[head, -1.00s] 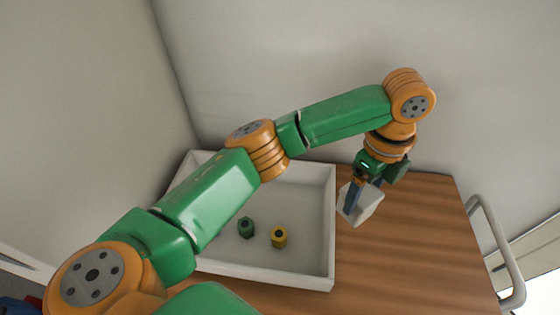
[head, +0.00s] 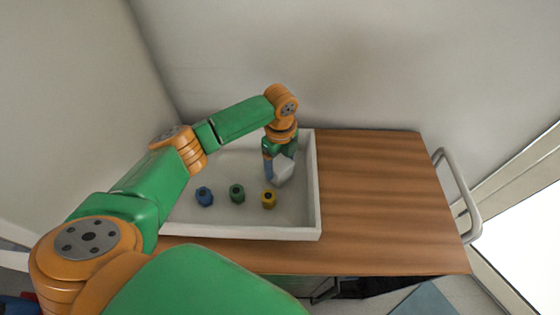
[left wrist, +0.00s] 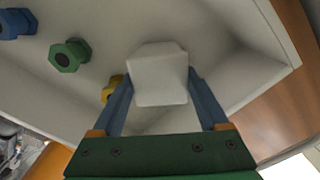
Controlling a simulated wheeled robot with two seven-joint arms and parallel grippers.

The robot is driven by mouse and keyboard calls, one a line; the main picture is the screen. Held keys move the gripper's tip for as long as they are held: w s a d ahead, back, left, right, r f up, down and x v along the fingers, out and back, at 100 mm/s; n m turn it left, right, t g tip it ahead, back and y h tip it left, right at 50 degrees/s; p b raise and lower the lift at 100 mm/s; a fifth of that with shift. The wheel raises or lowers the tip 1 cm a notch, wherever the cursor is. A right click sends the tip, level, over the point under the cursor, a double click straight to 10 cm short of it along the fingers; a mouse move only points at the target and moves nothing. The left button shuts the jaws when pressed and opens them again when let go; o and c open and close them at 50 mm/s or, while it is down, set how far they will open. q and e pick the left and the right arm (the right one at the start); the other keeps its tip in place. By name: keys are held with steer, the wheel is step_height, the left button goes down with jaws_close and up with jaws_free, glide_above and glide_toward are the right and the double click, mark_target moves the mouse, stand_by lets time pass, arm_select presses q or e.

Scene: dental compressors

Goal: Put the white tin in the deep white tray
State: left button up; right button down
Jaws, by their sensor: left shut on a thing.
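The white tin (head: 284,168) is a pale block-like shape held in my left gripper (head: 270,166), over the right part of the deep white tray (head: 312,190). In the left wrist view the tin (left wrist: 160,75) sits between the two blue fingers of my left gripper (left wrist: 162,98), with the tray wall (left wrist: 268,30) beyond it. I cannot tell whether the tin touches the tray floor. My right gripper is not in view.
Inside the tray stand a blue piece (head: 204,196), a green piece (head: 237,193) and a yellow piece (head: 268,198), in a row near the front. The wooden tabletop (head: 385,190) right of the tray is clear. A metal handle (head: 460,195) is at its right end.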

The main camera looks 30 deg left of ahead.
mark_target(281, 163)
arm_select(q)
steer(key=shift+w+f, duration=0.1)
steer(key=shift+w, duration=0.1)
steer(key=o, duration=1.6)
steer(key=shift+c, duration=0.2)
steer(key=shift+s, duration=0.1)
step_height(281, 163, up, 12)
steer(key=b, duration=0.1)
steer(key=shift+d, duration=0.1)
